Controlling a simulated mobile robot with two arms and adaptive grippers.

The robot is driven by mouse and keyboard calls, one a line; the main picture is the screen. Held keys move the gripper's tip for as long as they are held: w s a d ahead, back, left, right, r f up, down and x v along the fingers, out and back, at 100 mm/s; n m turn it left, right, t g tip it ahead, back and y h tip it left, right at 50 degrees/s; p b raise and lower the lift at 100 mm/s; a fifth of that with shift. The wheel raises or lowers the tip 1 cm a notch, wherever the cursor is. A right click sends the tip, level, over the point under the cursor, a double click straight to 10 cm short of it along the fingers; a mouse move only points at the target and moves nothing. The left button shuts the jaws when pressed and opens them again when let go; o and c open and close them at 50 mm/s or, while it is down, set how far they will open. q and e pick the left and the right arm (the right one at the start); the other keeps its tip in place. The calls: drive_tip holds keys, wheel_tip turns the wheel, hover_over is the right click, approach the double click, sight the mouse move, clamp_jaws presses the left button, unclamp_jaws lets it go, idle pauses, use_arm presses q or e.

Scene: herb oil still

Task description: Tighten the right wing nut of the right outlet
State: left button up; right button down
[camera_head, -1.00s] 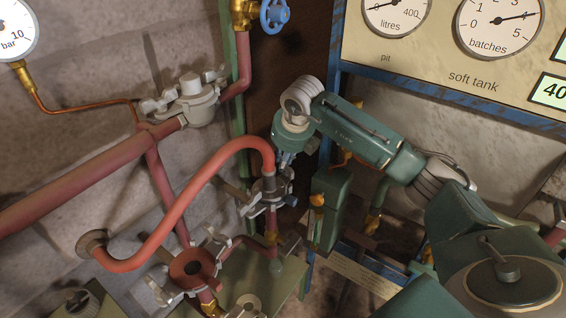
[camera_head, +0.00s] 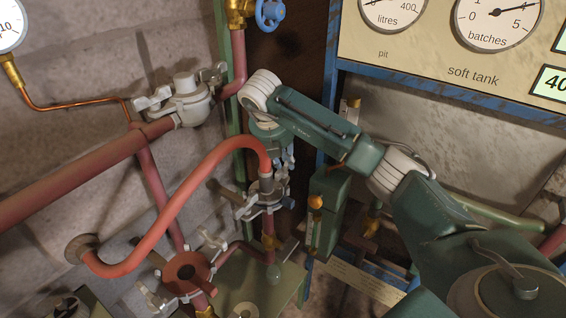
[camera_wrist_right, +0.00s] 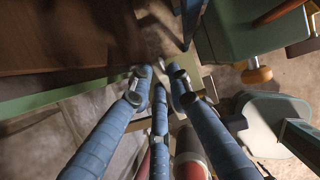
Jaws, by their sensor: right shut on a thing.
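The right outlet (camera_head: 266,187) is where the thick red curved pipe (camera_head: 222,148) comes down into a grey metal clamp in the head view. The clamp has winged hardware on its left and right sides. My right gripper (camera_head: 286,172) reaches down from above at the clamp's right side. It is shut on the right wing nut, which its fingers largely hide. In the right wrist view the blue fingers of this gripper (camera_wrist_right: 160,78) converge near small pale metal parts; the nut itself is hard to make out. My left gripper is not in view.
A second clamped outlet (camera_head: 186,272) sits lower left, and a grey clamped fitting (camera_head: 188,98) is higher up. A green box (camera_head: 328,212) stands close to the right of the gripper. A gauge panel (camera_head: 460,70) fills the upper right.

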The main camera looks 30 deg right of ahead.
drive_tip(key=shift+d+r+m, duration=0.15)
drive_tip(key=shift+m, duration=0.65)
drive_tip(key=shift+g+h, duration=0.3)
drive_tip(key=c, duration=1.6)
unclamp_jaws()
drive_tip(key=v, duration=1.2)
drive_tip(key=shift+s, duration=0.1)
